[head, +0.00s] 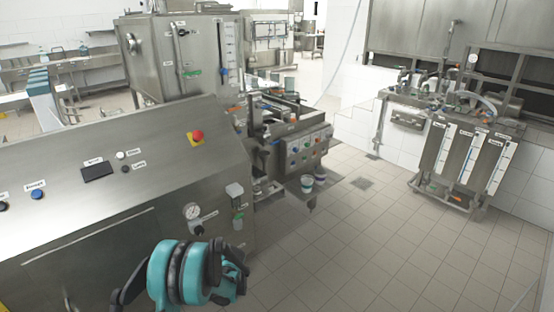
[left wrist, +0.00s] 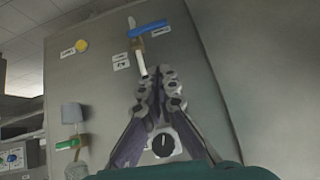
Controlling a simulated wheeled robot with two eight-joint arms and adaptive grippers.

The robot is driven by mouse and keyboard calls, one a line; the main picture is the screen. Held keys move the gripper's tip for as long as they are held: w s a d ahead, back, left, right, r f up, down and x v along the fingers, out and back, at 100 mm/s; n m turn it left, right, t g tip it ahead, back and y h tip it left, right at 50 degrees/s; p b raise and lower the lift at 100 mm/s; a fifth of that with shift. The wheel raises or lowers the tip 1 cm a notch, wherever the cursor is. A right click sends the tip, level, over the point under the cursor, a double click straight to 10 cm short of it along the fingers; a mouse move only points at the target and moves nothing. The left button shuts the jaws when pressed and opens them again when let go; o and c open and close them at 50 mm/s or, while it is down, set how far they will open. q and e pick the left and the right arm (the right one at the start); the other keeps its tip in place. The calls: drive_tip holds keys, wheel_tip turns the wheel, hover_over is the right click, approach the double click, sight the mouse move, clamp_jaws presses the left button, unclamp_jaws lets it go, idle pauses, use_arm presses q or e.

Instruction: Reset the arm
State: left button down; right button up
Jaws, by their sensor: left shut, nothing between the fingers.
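My left arm, with teal and black wrist joints, shows at the bottom of the head view, in front of the steel machine (head: 110,190). In the left wrist view my left gripper (left wrist: 160,74) is shut and empty, its fingertips together. It points towards a steel panel (left wrist: 100,95) with a blue-handled valve (left wrist: 148,29) beyond the tips. I cannot tell whether the fingertips touch the panel. My right arm and gripper are in neither view.
A steel unit with tubes (head: 462,160) stands by the right wall. The tiled floor (head: 350,250) is clear between them.

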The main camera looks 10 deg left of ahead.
use_arm(q)
drive_tip(key=s+d+r+m+h, duration=0.1)
drive_tip(key=s+d+r+m, duration=0.1)
drive_tip(key=s+d+r, duration=0.3)
drive_tip(key=s+d+r+m+t+h, duration=0.1)
drive_tip(key=s+r, duration=0.2)
drive_tip(key=r, duration=0.4)
drive_tip(key=s+d+r+m+h, duration=0.2)
drive_tip(key=s+d+r, duration=0.15)
drive_tip(key=r, duration=0.35)
drive_tip(key=s+d+m+h, duration=0.1)
drive_tip(key=s+d, duration=0.2)
drive_tip(key=s, duration=0.3)
drive_tip(key=s+d+r+m+h, duration=0.1)
drive_tip(key=s+d+m, duration=0.1)
drive_tip(key=s, duration=0.5)
drive_tip(key=s+d+r+m+t+h, duration=0.1)
drive_tip(key=s+d, duration=0.3)
drive_tip(key=s, duration=0.3)
drive_tip(key=shift+s+d+r, duration=0.15)
drive_tip(key=shift+r, duration=0.05)
